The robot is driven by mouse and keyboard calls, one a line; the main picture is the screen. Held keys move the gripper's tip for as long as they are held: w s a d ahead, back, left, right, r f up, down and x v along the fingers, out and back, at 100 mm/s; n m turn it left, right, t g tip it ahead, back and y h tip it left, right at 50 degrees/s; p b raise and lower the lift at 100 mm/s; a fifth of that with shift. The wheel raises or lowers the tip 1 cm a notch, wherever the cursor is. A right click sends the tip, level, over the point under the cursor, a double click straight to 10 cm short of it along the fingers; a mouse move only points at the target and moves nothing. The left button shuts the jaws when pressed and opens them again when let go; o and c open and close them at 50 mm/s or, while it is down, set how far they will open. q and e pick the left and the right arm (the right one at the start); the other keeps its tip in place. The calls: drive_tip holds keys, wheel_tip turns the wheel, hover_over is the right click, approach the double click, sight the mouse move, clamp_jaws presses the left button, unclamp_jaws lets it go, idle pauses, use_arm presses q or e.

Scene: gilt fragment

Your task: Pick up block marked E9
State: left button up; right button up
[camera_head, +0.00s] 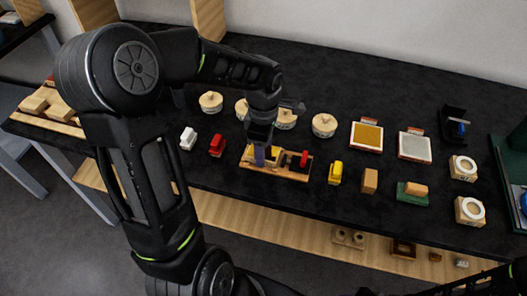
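I cannot read the marking E9 on any block. A plain wooden block (370,181) stands upright on the black table, right of a yellow toy vehicle (335,173). Another wooden block (416,189) lies on a green base (412,199) further right. My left gripper (261,146) points down over a wooden tray (262,168) that carries red, black and yellow pieces. A purple piece (259,156) shows right at its fingertips. I cannot tell whether the fingers hold it. Part of my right arm shows at the bottom right corner; its gripper is not clearly seen.
White (188,138) and red (217,145) toy vehicles stand left of the tray. Round wooden pieces (323,125) line the row behind. Framed gold (367,136) and grey (414,146) panels lie to the right. The table's back strip is clear.

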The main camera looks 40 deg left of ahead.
use_arm(q)
wheel_tip(320, 180, up, 10)
drive_tip(key=b, duration=0.1)
idle(0.4)
idle(0.5)
